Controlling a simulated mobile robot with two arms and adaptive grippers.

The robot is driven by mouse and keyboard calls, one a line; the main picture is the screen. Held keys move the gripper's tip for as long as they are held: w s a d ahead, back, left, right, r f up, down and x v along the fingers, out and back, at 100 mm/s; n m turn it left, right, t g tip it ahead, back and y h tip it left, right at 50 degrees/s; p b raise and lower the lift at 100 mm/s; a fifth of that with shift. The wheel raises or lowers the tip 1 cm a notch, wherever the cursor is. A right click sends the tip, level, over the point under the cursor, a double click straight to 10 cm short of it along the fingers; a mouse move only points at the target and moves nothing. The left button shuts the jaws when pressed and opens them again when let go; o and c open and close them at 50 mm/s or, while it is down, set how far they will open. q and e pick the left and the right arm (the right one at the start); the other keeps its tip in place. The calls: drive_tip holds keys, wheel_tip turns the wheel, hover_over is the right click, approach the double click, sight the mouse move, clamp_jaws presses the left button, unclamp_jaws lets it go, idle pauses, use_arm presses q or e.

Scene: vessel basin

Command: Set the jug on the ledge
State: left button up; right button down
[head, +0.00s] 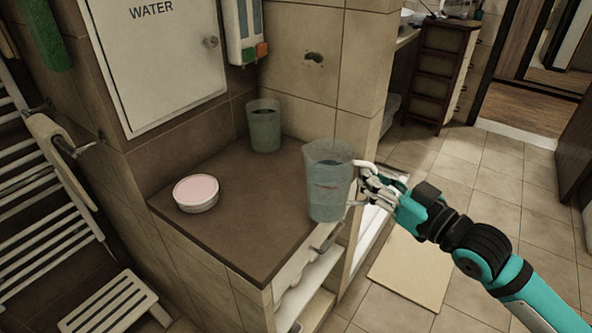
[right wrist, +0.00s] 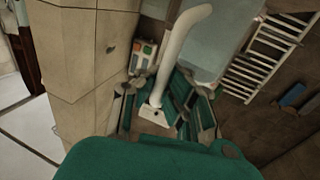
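The jug (head: 327,188) is a translucent grey-blue vessel with a white handle, upright at the right edge of the brown ledge (head: 252,222). I cannot tell whether its base touches the ledge or hangs just above it. My right gripper (head: 368,184) is at the handle on the jug's right side, its fingers closed around it. In the right wrist view the white handle (right wrist: 182,52) runs down between the teal fingers of my right gripper (right wrist: 160,108). My left gripper is not in view.
A round tin with a pink top (head: 196,193) sits at the ledge's left side. A translucent grey-green cup (head: 264,126) stands at the back corner. The middle of the ledge is bare. Open white shelving (head: 318,275) lies below its right edge.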

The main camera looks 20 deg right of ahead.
sight(347, 199)
drive_tip(key=w+a, duration=0.2)
drive_tip(key=w, duration=0.1)
drive_tip(key=w+a+p, duration=0.1)
drive_tip(key=w+a, duration=0.2)
drive_tip(key=w, duration=0.1)
drive_tip(key=w+a+f, duration=0.1)
drive_tip(key=w+a, duration=0.1)
drive_tip(key=w, duration=0.1)
drive_tip(key=shift+w+a+p, duration=0.2)
drive_tip(key=shift+p, duration=0.1)
drive_tip(key=shift+w+a, duration=0.15)
drive_tip(key=shift+w, duration=0.05)
drive_tip(key=shift+f, duration=2)
drive_tip(key=c, duration=1.5)
unclamp_jaws()
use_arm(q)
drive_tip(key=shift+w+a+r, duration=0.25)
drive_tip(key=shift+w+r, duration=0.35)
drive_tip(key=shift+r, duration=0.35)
use_arm(e)
drive_tip(key=shift+r, duration=0.1)
drive_tip(key=b+v, duration=0.1)
drive_tip(key=v, duration=1)
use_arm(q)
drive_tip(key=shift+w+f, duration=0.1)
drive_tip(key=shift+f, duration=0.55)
use_arm(e)
drive_tip(key=shift+s, duration=0.5)
